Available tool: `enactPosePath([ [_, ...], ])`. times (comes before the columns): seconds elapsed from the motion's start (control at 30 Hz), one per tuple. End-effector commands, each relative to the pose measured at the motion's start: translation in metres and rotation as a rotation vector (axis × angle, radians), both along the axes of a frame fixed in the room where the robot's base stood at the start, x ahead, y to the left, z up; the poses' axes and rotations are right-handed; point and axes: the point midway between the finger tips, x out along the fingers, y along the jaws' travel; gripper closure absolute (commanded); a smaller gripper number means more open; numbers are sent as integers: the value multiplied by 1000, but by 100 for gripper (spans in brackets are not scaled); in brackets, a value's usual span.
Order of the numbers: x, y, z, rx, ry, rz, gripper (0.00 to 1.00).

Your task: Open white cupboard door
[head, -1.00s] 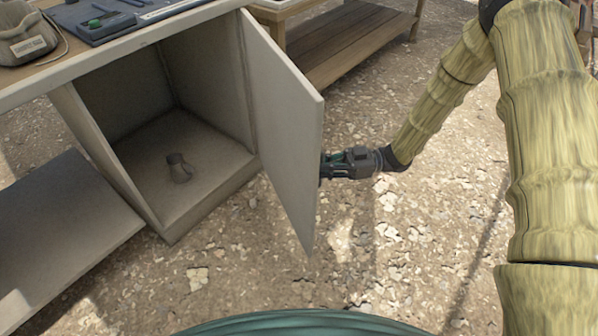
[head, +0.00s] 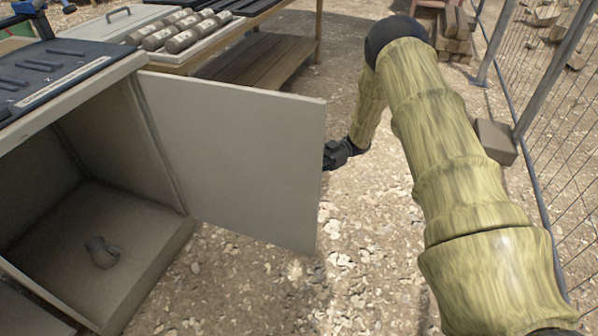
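The white cupboard door (head: 235,160) stands wide open, swung out to the right on its hinges. The white cupboard (head: 120,190) is at the left, its inside exposed. My arm reaches in from the lower right.
A small grey object (head: 101,252) lies on the cupboard floor. A wooden bench (head: 262,62) with several cylinders in a tray (head: 185,32) stands behind the door. A wire fence (head: 548,120) and a block (head: 495,141) bound the right. Gravel ground is clear in front.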

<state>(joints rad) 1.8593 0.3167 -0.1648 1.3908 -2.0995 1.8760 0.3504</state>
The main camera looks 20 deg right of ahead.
Motion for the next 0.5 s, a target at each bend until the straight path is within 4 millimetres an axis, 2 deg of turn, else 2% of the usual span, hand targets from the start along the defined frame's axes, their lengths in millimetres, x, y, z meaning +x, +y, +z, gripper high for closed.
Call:
enactPosePath([
  [0.43, -2, -5, -3, -6, 8, 7, 100],
  [0.47, -2, -5, -3, -6, 8, 7, 85],
  [0.5, -2, -5, -3, -6, 7, 7, 78],
])
